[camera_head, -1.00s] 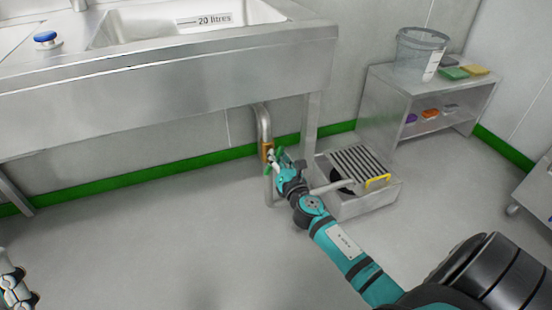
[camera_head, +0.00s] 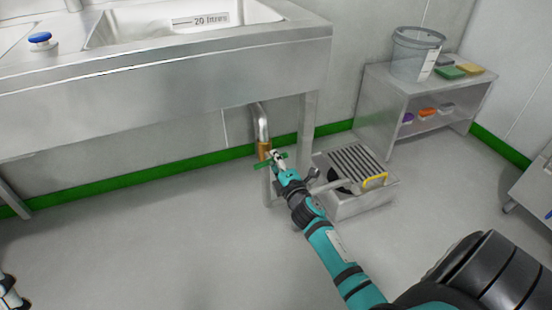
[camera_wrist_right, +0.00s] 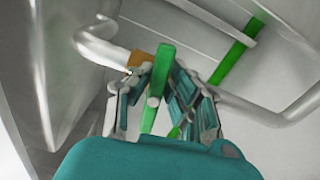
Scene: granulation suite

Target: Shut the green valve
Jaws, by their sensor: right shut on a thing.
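The green valve's handle (camera_head: 262,164) sits on a brass body (camera_head: 263,147) on the pipe below the sink, and lies crosswise to the upright pipe. My right gripper (camera_head: 277,159) is at the handle, and its fingers hide part of it. In the right wrist view the green handle (camera_wrist_right: 161,72) stands between the two fingers of my right gripper (camera_wrist_right: 158,92), which is shut on it; the brass body (camera_wrist_right: 139,60) shows just behind. A small part of my left gripper (camera_head: 11,293) shows at the lower left edge, too cut off to judge its jaws.
The steel sink (camera_head: 170,82) overhangs the valve, with a sink leg (camera_head: 307,120) just to its right. A low steel box with a slatted top (camera_head: 357,162) and yellow handle stands right of my forearm. A shelf unit (camera_head: 380,100) bears a clear bucket (camera_head: 414,55). Floor at left is clear.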

